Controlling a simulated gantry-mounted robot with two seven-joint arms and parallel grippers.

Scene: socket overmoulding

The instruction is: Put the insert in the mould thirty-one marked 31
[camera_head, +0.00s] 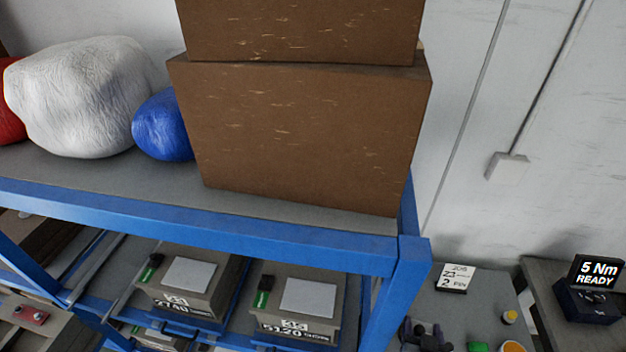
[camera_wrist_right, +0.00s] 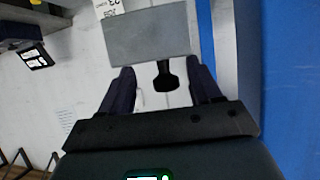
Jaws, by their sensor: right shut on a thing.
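My right gripper (camera_head: 427,338) shows at the bottom edge of the head view, over the grey bench right of the blue rack. In the right wrist view its two dark fingers (camera_wrist_right: 162,82) stand either side of a small black stemmed part (camera_wrist_right: 166,77), which I take as the insert; the grip contact itself is unclear. Two grey-brown moulds sit on the rack's lower shelf, a left mould (camera_head: 155,295) and a right mould (camera_head: 262,318). Each has a pale top plate and a front label; I cannot read a clear 31 on either. My left gripper is not in view.
The blue rack beam (camera_head: 200,220) and post (camera_head: 403,290) stand between the bench and the moulds. Brown boxes (camera_head: 300,130) and sacks (camera_head: 80,95) fill the upper shelf. A job card (camera_head: 456,278) stands on the bench; a "5 Nm READY" display (camera_head: 596,272) is at right.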

